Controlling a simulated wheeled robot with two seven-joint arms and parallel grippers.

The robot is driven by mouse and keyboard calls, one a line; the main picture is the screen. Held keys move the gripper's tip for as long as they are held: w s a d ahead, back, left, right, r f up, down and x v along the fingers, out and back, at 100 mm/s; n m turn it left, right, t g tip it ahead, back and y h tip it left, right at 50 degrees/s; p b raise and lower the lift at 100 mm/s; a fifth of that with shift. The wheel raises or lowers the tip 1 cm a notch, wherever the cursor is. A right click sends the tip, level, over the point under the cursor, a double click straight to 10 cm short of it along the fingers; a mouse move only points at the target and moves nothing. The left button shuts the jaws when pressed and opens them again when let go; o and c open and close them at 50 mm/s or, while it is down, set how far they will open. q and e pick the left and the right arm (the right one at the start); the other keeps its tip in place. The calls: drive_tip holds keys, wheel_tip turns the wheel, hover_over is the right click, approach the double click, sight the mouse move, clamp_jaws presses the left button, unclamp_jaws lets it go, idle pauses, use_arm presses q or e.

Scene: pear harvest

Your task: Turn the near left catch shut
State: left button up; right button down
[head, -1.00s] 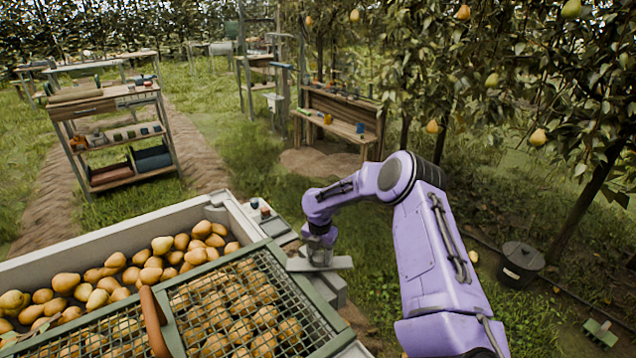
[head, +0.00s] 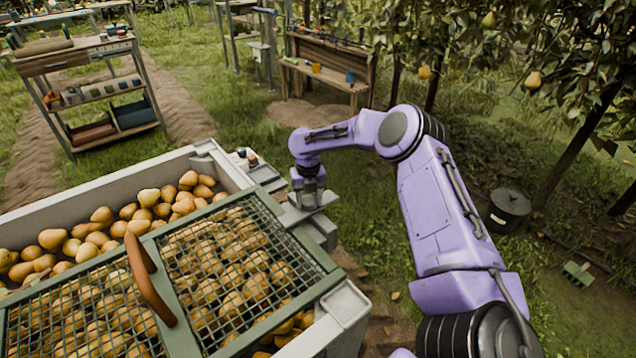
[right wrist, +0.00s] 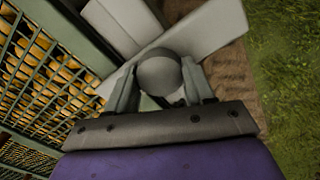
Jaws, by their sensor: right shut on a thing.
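My right gripper (head: 309,196) points down at the outer right side of the pear crate, shut on the round knob of a catch. In the right wrist view the gripper (right wrist: 160,82) has a finger on each side of the grey knob (right wrist: 160,71). The catch's pale flat bar (head: 322,204) lies under the knob; it also shows in the right wrist view (right wrist: 212,30), slanting up to the right. I cannot tell whether the bar reaches over the lid's edge. The mesh lid (head: 318,283) has a green frame and lies over part of the crate. My left gripper is out of view.
The pale crate (head: 100,192) holds many pears. A brown handle (head: 150,285) arches over the lid. A shelf rack (head: 90,90) and a wooden bench (head: 325,78) stand behind. A dark lidded bucket (head: 507,207) stands on the grass at right.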

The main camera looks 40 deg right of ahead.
sight(308, 199)
drive_tip(key=shift+w+r, duration=0.1)
drive_tip(key=shift+c, duration=2.1)
unclamp_jaws()
wheel_tip(308, 199, up, 10)
drive_tip(key=shift+r+p, duration=0.25)
drive_tip(key=shift+p, duration=0.15)
